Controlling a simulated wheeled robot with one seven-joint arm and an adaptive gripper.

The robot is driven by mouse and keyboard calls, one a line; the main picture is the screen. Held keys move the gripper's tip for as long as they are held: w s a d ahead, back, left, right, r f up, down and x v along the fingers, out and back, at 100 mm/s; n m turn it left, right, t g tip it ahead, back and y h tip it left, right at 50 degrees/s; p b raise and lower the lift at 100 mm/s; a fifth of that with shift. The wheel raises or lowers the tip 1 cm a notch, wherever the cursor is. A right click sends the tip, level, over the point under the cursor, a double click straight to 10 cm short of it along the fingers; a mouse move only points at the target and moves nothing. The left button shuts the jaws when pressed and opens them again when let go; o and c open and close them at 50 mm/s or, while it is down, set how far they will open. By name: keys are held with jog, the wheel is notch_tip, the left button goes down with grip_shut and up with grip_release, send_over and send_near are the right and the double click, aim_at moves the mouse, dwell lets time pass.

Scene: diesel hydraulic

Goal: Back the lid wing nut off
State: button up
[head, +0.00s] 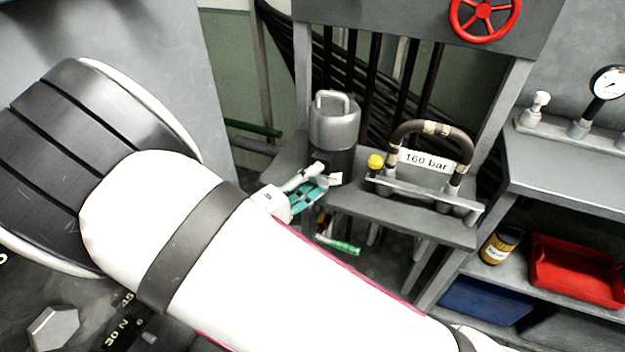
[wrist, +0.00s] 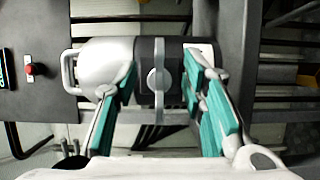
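A housing with a silver lid (head: 334,125) and a loop handle on top stands upright on a grey shelf; its lower part is dark. In the wrist view the silver lid (wrist: 105,68) lies to the left, next to a dark band. A grey wing nut (wrist: 158,79), with a round boss and two long wings, sits across that band. My gripper (wrist: 160,90) is open, its teal fingers apart on either side of the wing nut, with gaps visible on both sides. In the head view my gripper (head: 312,190) is at the housing's lower front; the wing nut cannot be made out there.
Right of the housing are a yellow-capped fitting (head: 376,163) and a hose loop (head: 432,130) with a "160 bar" label. A red handwheel (head: 485,15) is above. A red tray (head: 575,270) and a yellow can (head: 500,246) sit on the right shelf. Dark pipes run behind.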

jog(key=shift+w+d, duration=0.1)
grip_shut()
